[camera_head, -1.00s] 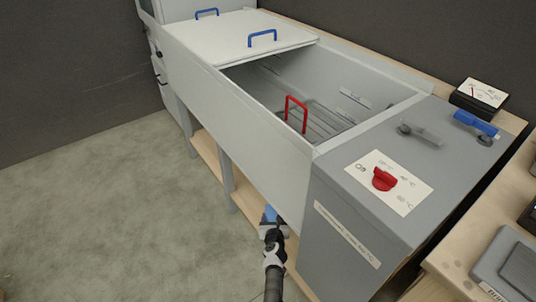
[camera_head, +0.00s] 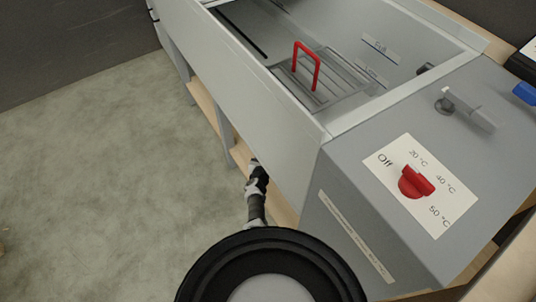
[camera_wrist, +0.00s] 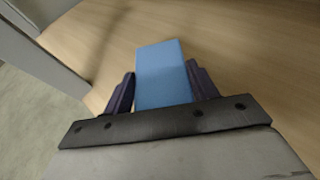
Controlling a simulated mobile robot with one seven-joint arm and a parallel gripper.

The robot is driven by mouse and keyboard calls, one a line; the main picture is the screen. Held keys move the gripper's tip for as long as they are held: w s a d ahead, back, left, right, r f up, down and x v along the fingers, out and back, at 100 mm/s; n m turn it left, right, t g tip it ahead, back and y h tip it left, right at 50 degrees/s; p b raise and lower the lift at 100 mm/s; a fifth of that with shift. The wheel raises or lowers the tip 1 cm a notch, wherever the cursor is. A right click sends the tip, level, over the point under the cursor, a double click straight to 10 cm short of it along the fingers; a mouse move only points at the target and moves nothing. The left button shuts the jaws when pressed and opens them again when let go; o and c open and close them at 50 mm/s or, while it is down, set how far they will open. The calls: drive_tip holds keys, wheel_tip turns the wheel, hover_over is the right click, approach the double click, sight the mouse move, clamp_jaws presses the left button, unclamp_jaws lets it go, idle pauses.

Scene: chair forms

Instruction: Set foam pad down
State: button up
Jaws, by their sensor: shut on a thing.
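The blue foam pad (camera_wrist: 161,62) is between the two dark fingers of my gripper (camera_wrist: 163,84) in the wrist view. The fingers are shut on its sides. The pad is over the wooden shelf (camera_wrist: 255,50) in that view; I cannot tell whether it touches the wood. In the head view, my arm reaches in under the front of the grey bath. The wooden shelf (camera_head: 207,105) shows there as a strip below the bath. The pad and fingertips are hidden by the bath's front wall in that view.
The bath (camera_head: 240,75) overhangs the shelf, with grey legs (camera_head: 228,140) along its front. A grey leg panel (camera_wrist: 45,45) stands left of the pad in the wrist view. A control box with a red knob (camera_head: 415,182) is at right. The floor (camera_head: 95,170) at left is clear.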

drive_tip(key=shift+f+b, duration=1.8)
drive_tip(key=shift+f, duration=1.15)
drive_tip(key=shift+f, duration=0.1)
drive_tip(key=o, duration=1)
drive_tip(key=shift+o, duration=0.2)
